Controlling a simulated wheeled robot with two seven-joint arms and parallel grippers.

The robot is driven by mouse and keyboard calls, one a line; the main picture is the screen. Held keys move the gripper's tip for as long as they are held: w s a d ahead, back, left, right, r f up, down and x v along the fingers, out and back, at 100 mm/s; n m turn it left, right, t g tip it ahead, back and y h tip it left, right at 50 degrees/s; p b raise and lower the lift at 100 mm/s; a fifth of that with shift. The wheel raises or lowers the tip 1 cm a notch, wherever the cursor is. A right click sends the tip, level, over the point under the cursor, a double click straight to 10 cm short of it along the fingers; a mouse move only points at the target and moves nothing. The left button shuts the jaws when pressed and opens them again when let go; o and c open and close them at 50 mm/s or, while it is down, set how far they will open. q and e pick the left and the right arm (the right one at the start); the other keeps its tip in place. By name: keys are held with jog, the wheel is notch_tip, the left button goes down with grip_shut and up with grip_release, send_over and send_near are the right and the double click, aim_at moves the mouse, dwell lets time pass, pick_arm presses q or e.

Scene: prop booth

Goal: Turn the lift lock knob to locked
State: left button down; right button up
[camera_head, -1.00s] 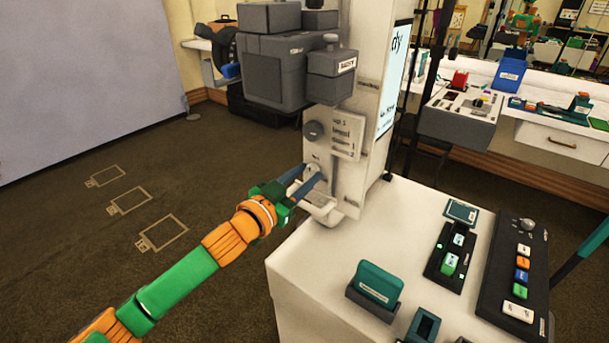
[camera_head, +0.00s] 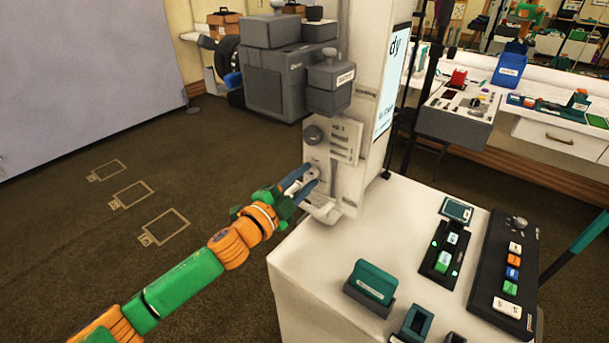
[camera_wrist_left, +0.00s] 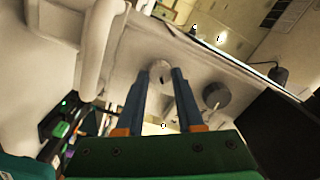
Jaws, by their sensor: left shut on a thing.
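The lift lock knob (camera_wrist_left: 160,72) is a small pale round knob on the white column's side, between my left fingertips in the wrist view. My left gripper (camera_head: 308,177) is shut on it, and its blue fingers (camera_wrist_left: 162,88) lie on either side. In the head view the fingers partly cover the knob. I cannot read which way the knob is turned. A larger dark grey knob (camera_head: 313,134) sits just above, beside a printed label plate (camera_head: 345,141); it also shows in the wrist view (camera_wrist_left: 216,95). My right gripper is not in view.
A pale ledge (camera_head: 322,209) juts out below. The white table (camera_head: 300,262) holds a teal block (camera_head: 372,283) and a button panel (camera_head: 512,270).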

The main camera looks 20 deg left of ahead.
pick_arm(q)
jog(key=m, duration=0.3)
jog(key=shift+m+p, duration=0.3)
jog(key=shift+m, duration=0.1)
jog(key=shift+f+m, duration=0.1)
jog(key=shift+m, duration=1.8)
jog(key=shift+m+p, duration=0.3)
jog(key=c, duration=0.5)
grip_release()
jog(key=b+v, duration=0.2)
jog(key=v, duration=0.5)
jog(key=shift+a+f, duration=0.1)
jog(key=shift+f, duration=0.05)
